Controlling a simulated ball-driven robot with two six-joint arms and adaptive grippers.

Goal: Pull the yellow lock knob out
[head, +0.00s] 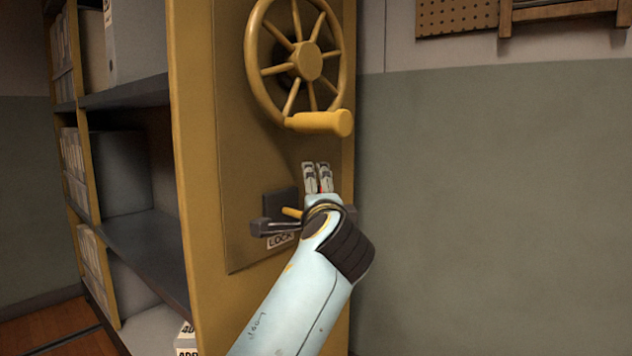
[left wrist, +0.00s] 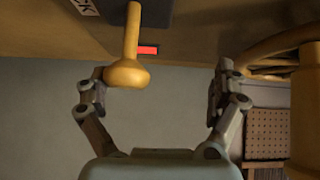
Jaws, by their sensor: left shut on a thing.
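The yellow lock knob (left wrist: 127,73) shows in the left wrist view as a round head on a stem, coming out of a dark block. In the head view its stem (head: 292,212) shows beside the dark block (head: 280,203), above a LOCK label (head: 281,240). My left gripper (head: 292,199) is at the knob, shut on it. In the left wrist view the left finger of this gripper (left wrist: 157,80) touches the knob's head. The other finger appears well apart from it, and I see no contact there. My right gripper is not in view.
A yellow spoked handwheel (head: 305,62) with a thick handle (head: 322,123) sits on the panel just above my left gripper. Shelves with binders (head: 125,240) stand to the left. Bare wall (head: 490,200) lies to the right, with a pegboard (head: 455,17) high up.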

